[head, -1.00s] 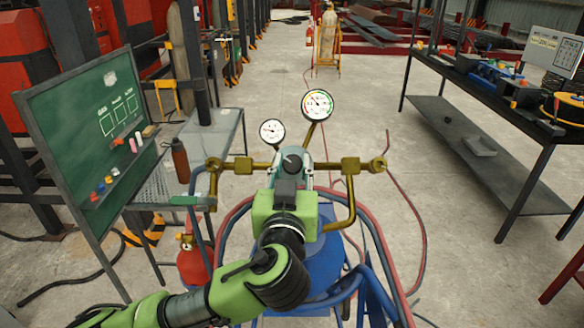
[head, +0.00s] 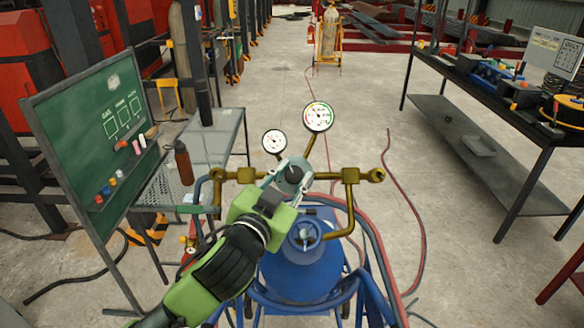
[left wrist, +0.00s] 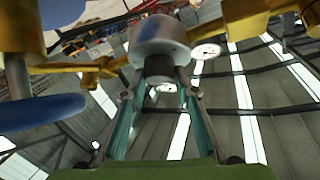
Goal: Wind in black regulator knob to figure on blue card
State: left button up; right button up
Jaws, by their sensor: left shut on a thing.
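The black regulator knob (head: 293,174) sits at the middle of the brass regulator (head: 240,175). My left gripper (head: 290,178) is shut on it, coming in from the lower left. In the left wrist view the dark knob (left wrist: 158,68) shows between the two fingertips, below a round silver part (left wrist: 160,35). A large gauge (head: 318,117) and a smaller gauge (head: 274,140) stand above the regulator. Their needles are too small to read surely. I cannot make out a blue card. My right gripper is not in view.
A blue gas cylinder (head: 300,270) with a blue handwheel (head: 305,235) stands below the regulator, with red and blue hoses around it. A green chalkboard (head: 85,130) is at left, a dark workbench (head: 490,100) at right. The floor behind is mostly clear.

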pick_arm(q)
jog(key=shift+m, duration=0.3)
jog(key=o, duration=1.1)
jog(key=v, duration=0.7)
jog(key=shift+s+a, duration=0.15)
jog(key=shift+s, duration=0.1)
jog(key=shift+f, duration=0.1)
